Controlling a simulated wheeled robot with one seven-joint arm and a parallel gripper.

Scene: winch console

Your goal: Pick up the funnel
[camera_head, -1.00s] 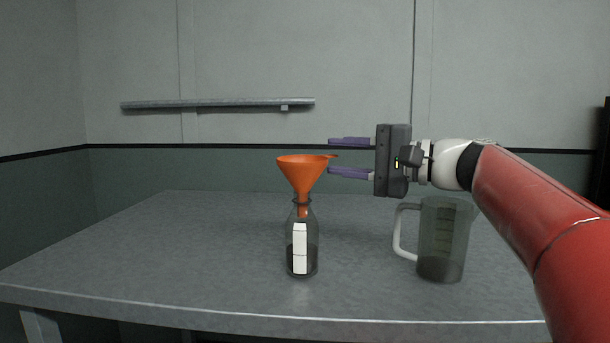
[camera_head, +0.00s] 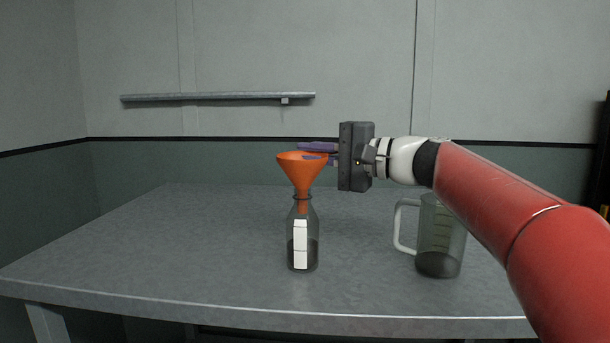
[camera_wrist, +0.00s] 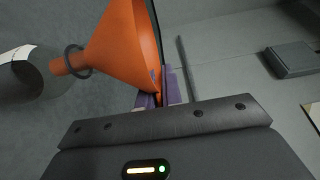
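The orange funnel (camera_head: 302,174) stands upright with its spout in the neck of a clear bottle (camera_head: 302,243) with a white label. In the wrist view the funnel (camera_wrist: 118,48) lies left of the fingers, and the bottle (camera_wrist: 28,75) shows at the far left edge. My gripper (camera_head: 318,151) reaches in from the right at the height of the funnel's rim. In the wrist view my purple fingertips (camera_wrist: 159,88) are close together, with the orange tab at the rim between them. The gripper looks shut on this tab. The far fingertip contact is partly hidden.
A clear measuring jug (camera_head: 440,240) with a white handle stands on the right of the grey table (camera_head: 190,255), below my arm. The table's left side is clear. A metal rail (camera_head: 218,97) is on the back wall.

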